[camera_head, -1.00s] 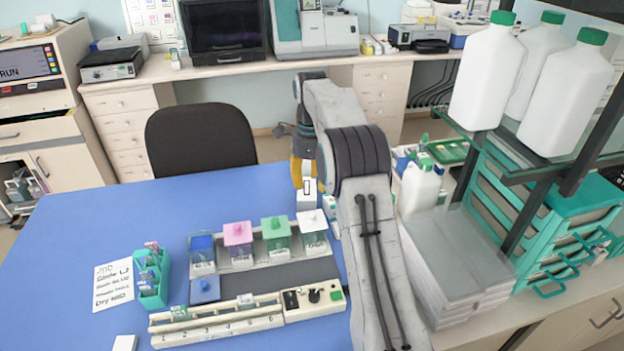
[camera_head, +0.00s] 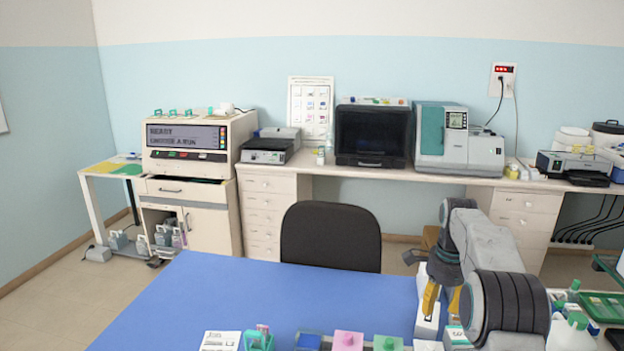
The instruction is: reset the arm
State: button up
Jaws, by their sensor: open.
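My gripper (camera_head: 442,302) hangs pointing down at the lower right, over the right part of the blue table. Its two yellow fingers stand apart, and nothing shows between them. A white container (camera_head: 426,325) stands by the fingertips; I cannot tell whether they touch it. My grey arm bends down from its raised elbow to the right of the gripper. Along the bottom edge, the tops of the staining jars show, with a blue lid (camera_head: 308,341), a pink lid (camera_head: 347,341) and a green lid (camera_head: 387,343). The picture's bottom edge cuts off the rest.
The blue table (camera_head: 240,290) is bare left of the arm. A black chair (camera_head: 330,236) stands behind it. A white label card (camera_head: 220,341) and a teal rack (camera_head: 258,339) lie at the front. A machine (camera_head: 188,150) reads "READY". Green trays (camera_head: 603,307) are at right.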

jog(key=s+f+n, duration=0.1)
jog(key=f+n, duration=0.1)
jog(key=n, duration=0.1)
jog(key=s+f+n, duration=0.1)
jog(key=f+n, duration=0.1)
jog(key=f, duration=0.1)
jog(key=s+f+n+g, duration=0.1)
jog(key=f+n, duration=0.1)
jog(key=n, duration=0.1)
jog(key=shift+s+a+f+n, duration=0.2)
jog(key=shift+s+a+n, duration=0.1)
jog(key=shift+a, duration=0.1)
jog(key=s+a+r+n, duration=0.2)
jog(key=s+a+n, duration=0.1)
jog(key=s, duration=0.7)
jog(key=s+a+r+n, duration=0.3)
jog(key=s, duration=0.7)
jog(key=s+a+r+n, duration=0.2)
jog(key=s+a, duration=0.1)
jog(key=s, duration=0.7)
notch_tip(320, 180, up, 6)
jog(key=s+a+n+t, duration=0.1)
jog(key=a+t, duration=0.1)
jog(key=t, duration=0.2)
jog(key=shift+s+n+t, duration=0.3)
jog(key=shift+s+t, duration=0.05)
jog(key=shift+t, duration=0.05)
